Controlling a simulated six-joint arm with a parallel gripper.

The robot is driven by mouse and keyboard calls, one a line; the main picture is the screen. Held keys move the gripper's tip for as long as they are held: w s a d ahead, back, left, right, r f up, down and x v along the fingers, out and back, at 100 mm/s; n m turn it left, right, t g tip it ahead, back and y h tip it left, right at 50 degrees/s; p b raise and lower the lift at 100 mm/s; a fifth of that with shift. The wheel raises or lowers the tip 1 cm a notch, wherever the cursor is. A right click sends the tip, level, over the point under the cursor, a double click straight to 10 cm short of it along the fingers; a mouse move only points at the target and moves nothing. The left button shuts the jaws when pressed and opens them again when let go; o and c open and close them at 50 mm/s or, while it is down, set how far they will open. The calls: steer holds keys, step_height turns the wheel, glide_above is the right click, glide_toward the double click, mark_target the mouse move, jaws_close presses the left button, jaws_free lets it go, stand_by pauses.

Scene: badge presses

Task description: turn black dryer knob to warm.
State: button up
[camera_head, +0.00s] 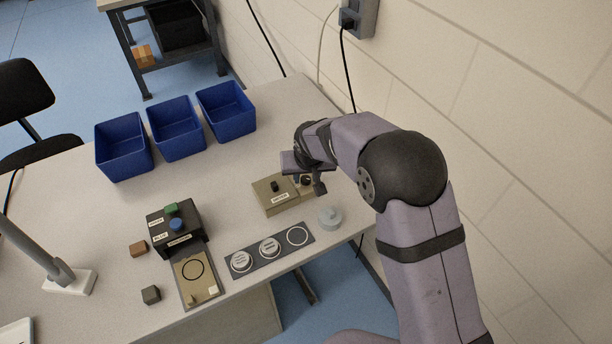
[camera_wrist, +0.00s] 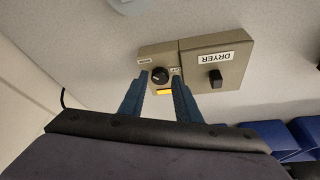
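The dryer is a tan box (camera_head: 268,204) near the wall side of the table; its label reads upside down in the wrist view (camera_wrist: 232,75).
A grey round piece (camera_head: 329,217) stands close by, next to a dark strip (camera_head: 254,262) with white discs. A black press box (camera_head: 176,228) and blue bins (camera_head: 226,108) stand farther left. The wall (camera_head: 500,90) is close on the right.

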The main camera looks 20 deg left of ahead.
steer(key=b+v, duration=0.1)
steer(key=v, duration=0.6)
stand_by(0.5)
steer(key=s+d+r+m+g+h+p, duration=0.1)
steer(key=s+d+r+p, duration=0.15)
steer(key=d, duration=0.75)
steer(key=s+d+r+m+g+h+p, duration=0.1)
steer(key=s+d, duration=0.3)
steer(key=d, duration=0.6)
steer(key=s+d+m+g+p, duration=0.1)
steer(key=s+d, duration=0.4)
steer(key=s, duration=0.2)
steer(key=s+d+m+g+p, duration=0.1)
steer(key=s+d, duration=0.5)
steer(key=s, duration=0.2)
steer(key=shift+s+r+m+p, duration=0.2)
steer(key=shift+s+m+p, duration=0.1)
steer(key=shift+p, duration=0.1)
